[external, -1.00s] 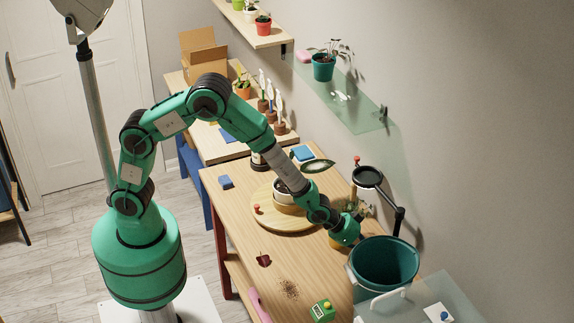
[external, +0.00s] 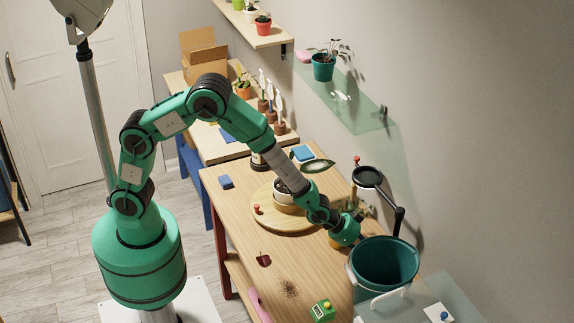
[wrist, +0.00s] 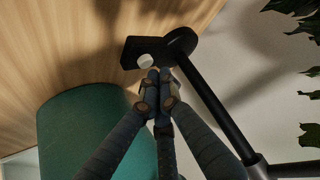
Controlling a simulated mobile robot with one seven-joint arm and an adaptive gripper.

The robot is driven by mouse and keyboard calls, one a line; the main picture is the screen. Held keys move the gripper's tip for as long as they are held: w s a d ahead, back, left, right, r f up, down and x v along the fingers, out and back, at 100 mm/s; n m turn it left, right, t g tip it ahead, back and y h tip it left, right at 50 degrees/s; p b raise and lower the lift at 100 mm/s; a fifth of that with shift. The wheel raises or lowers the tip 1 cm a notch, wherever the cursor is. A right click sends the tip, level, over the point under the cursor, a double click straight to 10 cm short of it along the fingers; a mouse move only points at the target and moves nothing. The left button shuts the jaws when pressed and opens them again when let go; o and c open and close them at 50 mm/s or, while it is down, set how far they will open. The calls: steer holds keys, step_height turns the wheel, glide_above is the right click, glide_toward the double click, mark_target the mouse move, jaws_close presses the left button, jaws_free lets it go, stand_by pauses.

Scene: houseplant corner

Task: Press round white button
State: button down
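The round white button (wrist: 145,61) sits on a black base (wrist: 133,50) in the wrist view, near the top centre. My gripper (wrist: 156,76) is shut with its fingertips together and nothing seen between them. The tips are right beside the button's lower right edge in the picture; I cannot tell whether they touch it. In the external view my gripper's green wrist (external: 345,231) is low over the table, left of the black stand (external: 398,218). The button and fingertips are hidden there.
A teal bucket (external: 384,267) stands close to my wrist; it also fills the lower left of the wrist view (wrist: 75,125). A black pole (wrist: 215,108) slants close by on the right. Leaves (wrist: 312,95) hang at the right edge. The wooden table (external: 235,212) has bare room to the left.

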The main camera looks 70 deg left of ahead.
steer(key=shift+f+b, duration=0.4)
steer(key=shift+f, duration=0.2)
stand_by(0.6)
steer(key=shift+r, duration=0.15)
steer(key=shift+r+p, duration=0.45)
steer(key=shift+r, duration=0.05)
steer(key=shift+r, duration=0.1)
steer(key=shift+r+p, duration=2.1)
steer(key=shift+r, duration=0.85)
steer(key=shift+a, duration=0.1)
